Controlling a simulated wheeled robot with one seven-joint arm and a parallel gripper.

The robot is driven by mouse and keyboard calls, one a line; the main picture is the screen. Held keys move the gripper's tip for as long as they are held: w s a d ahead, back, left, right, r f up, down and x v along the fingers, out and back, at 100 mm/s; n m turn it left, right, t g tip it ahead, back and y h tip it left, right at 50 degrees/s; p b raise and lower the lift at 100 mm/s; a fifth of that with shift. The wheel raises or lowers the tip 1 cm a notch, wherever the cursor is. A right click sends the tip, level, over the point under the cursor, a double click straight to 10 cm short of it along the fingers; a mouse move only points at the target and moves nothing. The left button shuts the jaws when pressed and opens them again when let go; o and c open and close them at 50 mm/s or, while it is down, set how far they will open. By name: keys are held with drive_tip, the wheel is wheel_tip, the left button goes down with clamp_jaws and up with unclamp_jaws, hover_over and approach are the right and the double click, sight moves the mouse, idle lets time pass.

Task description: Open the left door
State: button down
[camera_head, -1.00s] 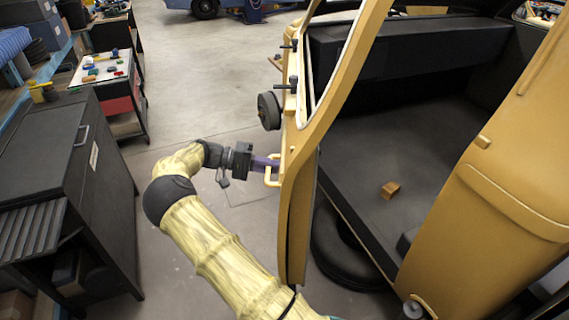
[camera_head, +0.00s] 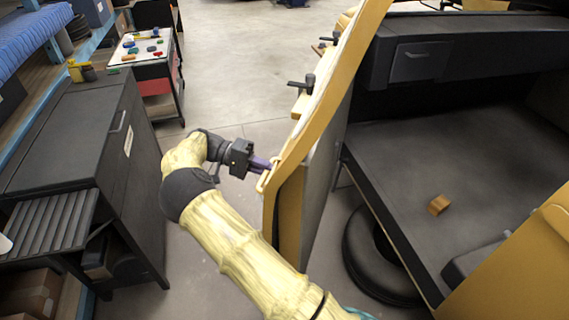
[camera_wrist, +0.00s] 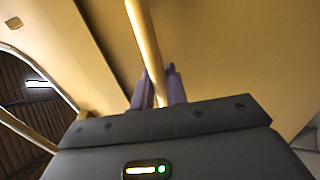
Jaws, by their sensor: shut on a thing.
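The left door (camera_head: 289,172) is a yellow vehicle door that stands swung out from the dark vehicle interior. Its yellow bar handle (camera_head: 265,180) is on the outer side, facing my arm. My gripper (camera_head: 268,164) has purple fingers and is shut on this handle. In the wrist view, the purple fingers (camera_wrist: 160,88) stand on both sides of the handle bar (camera_wrist: 146,40), with the yellow door panel (camera_wrist: 215,50) behind. The fingertips are partly hidden by the handle and door edge in the head view.
A dark cabinet (camera_head: 75,130) stands at the left, with a tool cart (camera_head: 150,70) behind it. Clear floor (camera_head: 235,85) lies between them and the door. A black tire (camera_head: 375,255) is below the opening.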

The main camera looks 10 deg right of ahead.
drive_tip(key=shift+w+a, duration=0.25)
drive_tip(key=shift+a, duration=0.1)
drive_tip(key=c, duration=1.5)
unclamp_jaws()
drive_tip(key=shift+s, duration=0.1)
drive_tip(key=shift+a, duration=0.1)
